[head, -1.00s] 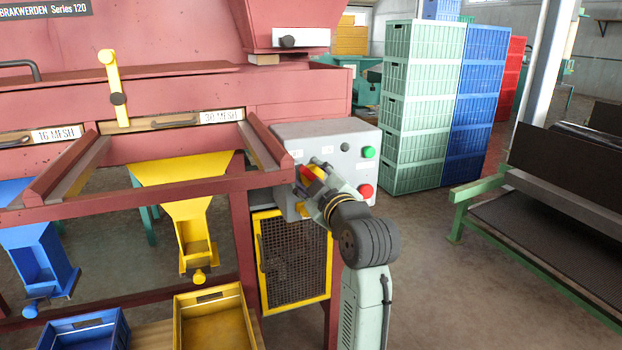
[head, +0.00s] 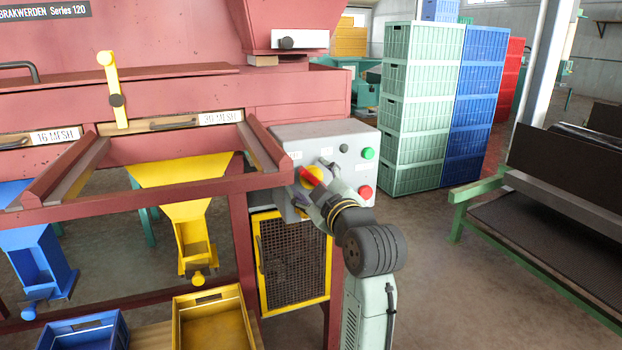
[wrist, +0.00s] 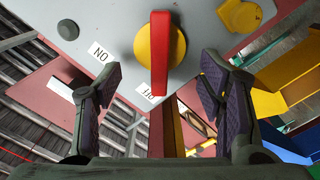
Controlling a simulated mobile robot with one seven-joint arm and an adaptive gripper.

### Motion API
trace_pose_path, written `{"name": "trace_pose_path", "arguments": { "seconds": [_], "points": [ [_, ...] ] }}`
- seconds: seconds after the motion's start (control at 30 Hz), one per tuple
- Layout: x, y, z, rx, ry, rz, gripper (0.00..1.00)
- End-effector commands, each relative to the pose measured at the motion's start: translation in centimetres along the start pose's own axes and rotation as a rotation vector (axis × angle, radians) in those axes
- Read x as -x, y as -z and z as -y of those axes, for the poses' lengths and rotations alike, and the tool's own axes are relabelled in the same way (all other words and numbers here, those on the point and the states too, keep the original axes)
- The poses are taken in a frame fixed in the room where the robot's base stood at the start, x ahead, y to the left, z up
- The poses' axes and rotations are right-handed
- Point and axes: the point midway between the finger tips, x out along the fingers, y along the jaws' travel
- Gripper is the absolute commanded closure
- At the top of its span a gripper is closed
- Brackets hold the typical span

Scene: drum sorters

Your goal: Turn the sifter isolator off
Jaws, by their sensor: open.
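The sifter isolator is a red bar handle on a yellow round base (wrist: 143,48), on the grey control box (head: 353,136). In the wrist view the handle runs up and down the picture. Its lower end lies at the edge of the OFF label (wrist: 145,91); the ON label (wrist: 101,52) is to the left, clear of the handle. My gripper (wrist: 160,70) is open, one finger on each side of the handle, with visible gaps. In the head view the red handle (head: 313,175) slants at the box's lower left, partly hidden by my gripper (head: 324,180).
A green button (head: 368,153) and a red button (head: 365,192) are on the box, right of my gripper. A red frame rail (head: 160,190) runs close on the left. A yellow mesh guard (head: 292,262) is below. Stacked crates (head: 420,110) stand behind right.

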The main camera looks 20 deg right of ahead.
Motion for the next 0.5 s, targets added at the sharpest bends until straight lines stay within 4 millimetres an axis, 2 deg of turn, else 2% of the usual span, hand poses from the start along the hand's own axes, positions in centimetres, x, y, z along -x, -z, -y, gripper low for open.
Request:
{"name": "trace_pose_path", "arguments": {
  "seconds": [0.3,0.5],
  "points": [
    [6.8,-0.1,-0.1,0.001,-0.006,0.002,0.38],
    [9.7,-0.1,-0.1,0.001,-0.004,0.001,0.38]
  ]
}}
